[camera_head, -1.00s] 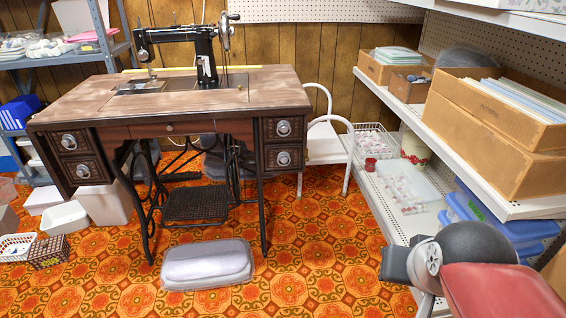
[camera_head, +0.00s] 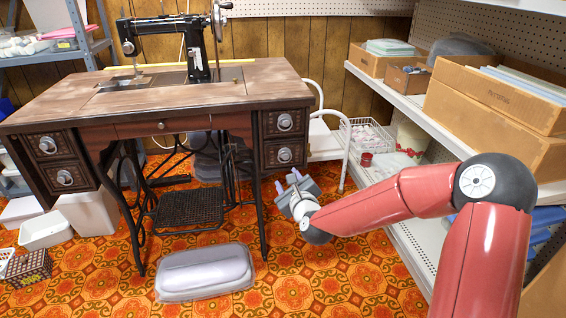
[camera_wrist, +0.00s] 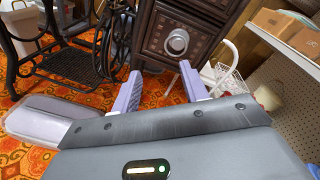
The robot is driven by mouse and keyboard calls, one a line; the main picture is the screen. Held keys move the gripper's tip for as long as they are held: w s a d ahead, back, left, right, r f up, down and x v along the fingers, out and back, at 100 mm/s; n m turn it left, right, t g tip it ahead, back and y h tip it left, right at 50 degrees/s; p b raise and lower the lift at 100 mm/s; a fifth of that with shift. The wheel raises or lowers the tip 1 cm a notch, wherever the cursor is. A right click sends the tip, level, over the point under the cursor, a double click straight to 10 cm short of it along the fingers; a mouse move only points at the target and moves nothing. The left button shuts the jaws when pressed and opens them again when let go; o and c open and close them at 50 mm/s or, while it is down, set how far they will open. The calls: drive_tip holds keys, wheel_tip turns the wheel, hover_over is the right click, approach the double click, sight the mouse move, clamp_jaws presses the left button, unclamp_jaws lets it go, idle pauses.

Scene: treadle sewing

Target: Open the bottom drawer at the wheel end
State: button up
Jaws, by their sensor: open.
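The treadle sewing table (camera_head: 170,95) has two stacked drawers at each end. The handwheel (camera_head: 220,15) of the black machine is at the right end. The bottom drawer there (camera_head: 270,156) appears shut, with a round silver knob (camera_head: 285,155). In the wrist view the drawer front (camera_wrist: 205,41) and its knob (camera_wrist: 177,42) are just beyond my fingers. My gripper (camera_head: 287,179) is open and empty, low in front of the right drawers. In the wrist view its two pale fingers (camera_wrist: 160,73) are spread apart, below the knob and not touching it.
A grey cushion-like object (camera_head: 205,270) lies on the patterned floor left of my gripper. A white step stool (camera_head: 325,140) stands beside the right drawers. White shelving (camera_head: 400,125) with boxes runs along the right. The iron treadle (camera_head: 187,208) is under the table.

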sight(286, 158)
drive_tip(key=w+m, duration=0.2)
drive_tip(key=w, duration=0.1)
drive_tip(key=w+m+t, duration=0.1)
drive_tip(key=w, duration=0.2)
drive_tip(key=w+a+m+t+h, duration=0.1)
drive_tip(key=w+m, duration=0.1)
drive_tip(key=w, duration=0.1)
drive_tip(key=shift+w+a+r+m, duration=0.1)
drive_tip(key=shift+w+m, duration=0.2)
drive_tip(key=shift+w, duration=0.1)
clamp_jaws()
